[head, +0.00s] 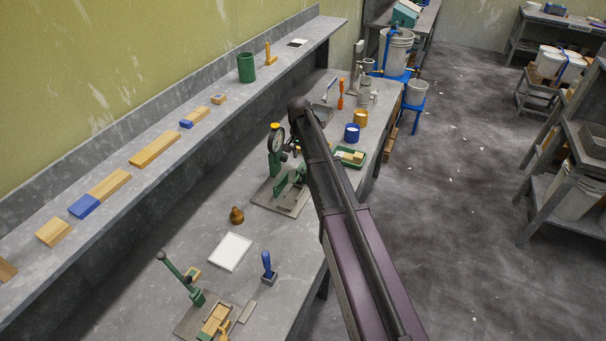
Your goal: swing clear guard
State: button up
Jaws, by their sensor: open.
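A white pail (397,50) stands at the far end of the bench, with blue upright posts (387,48) and a blue base (392,74) around it. I cannot make out a clear guard there; it is too small or see-through to tell. My arm (345,210) reaches up from the lower right, and its dark far joint (299,104) shows over the bench, well short of the pail in the picture. My gripper's fingers cannot be seen; the arm hides what lies behind it.
A green gauge stand (275,150) and a green tray (350,157) lie beside my arm. A blue stool (414,108) with a pail (416,90) stands past the bench end. A shelf with wooden blocks (155,150) runs along the left wall. Open floor (455,200) lies right.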

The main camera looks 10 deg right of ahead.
aim_at(303, 171)
jog(key=shift+s+d+f+b, duration=0.1)
jog(key=shift+d+f+b, duration=0.05)
jog(key=shift+f+b, duration=3.05)
jog(key=shift+f, duration=0.15)
grip_shut()
